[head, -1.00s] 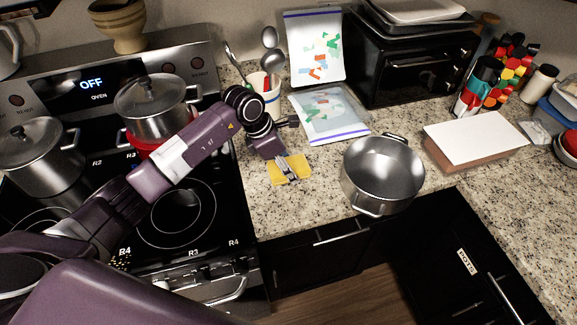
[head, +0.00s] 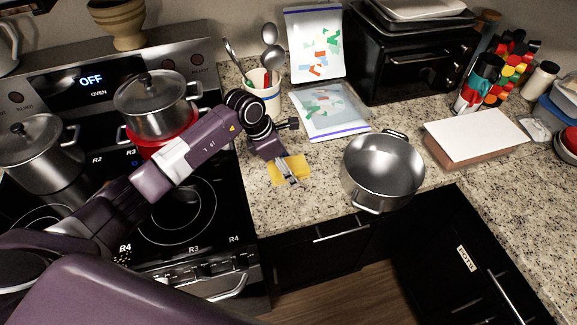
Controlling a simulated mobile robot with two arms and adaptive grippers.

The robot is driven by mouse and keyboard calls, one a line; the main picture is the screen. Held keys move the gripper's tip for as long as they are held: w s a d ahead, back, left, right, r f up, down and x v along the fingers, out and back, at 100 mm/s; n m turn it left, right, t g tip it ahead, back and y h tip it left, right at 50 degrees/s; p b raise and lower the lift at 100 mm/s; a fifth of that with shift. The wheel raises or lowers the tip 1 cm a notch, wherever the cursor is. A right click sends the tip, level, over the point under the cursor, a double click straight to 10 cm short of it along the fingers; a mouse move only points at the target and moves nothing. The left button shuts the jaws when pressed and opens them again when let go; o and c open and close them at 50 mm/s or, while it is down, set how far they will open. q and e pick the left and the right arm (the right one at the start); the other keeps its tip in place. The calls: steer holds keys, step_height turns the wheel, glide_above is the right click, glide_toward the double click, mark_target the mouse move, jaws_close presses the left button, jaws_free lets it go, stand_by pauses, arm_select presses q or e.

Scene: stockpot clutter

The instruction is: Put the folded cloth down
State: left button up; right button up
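The folded cloth (head: 302,165) is a small yellow square. It is at the counter's surface, left of the stockpot and near the front edge by the stove. My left gripper (head: 292,181) reaches in from the left and points down at the cloth, its fingers overlapping the cloth's middle. The fingers are small and partly hidden by the wrist, so I cannot tell whether they are closed on the cloth or just over it. My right gripper is out of view.
An open, empty stockpot (head: 383,170) stands right of the cloth. Behind are a plastic bag (head: 328,110) and a utensil cup (head: 264,92). A white-topped box (head: 476,136) is farther right. The stove (head: 190,222) with lidded pots borders the left.

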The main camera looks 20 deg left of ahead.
arm_select(q)
steer(key=shift+r, duration=0.3)
steer(key=b+v, duration=0.3)
steer(key=v, duration=0.9)
steer(key=shift+s+f, duration=0.1)
steer(key=shift+f, duration=0.1)
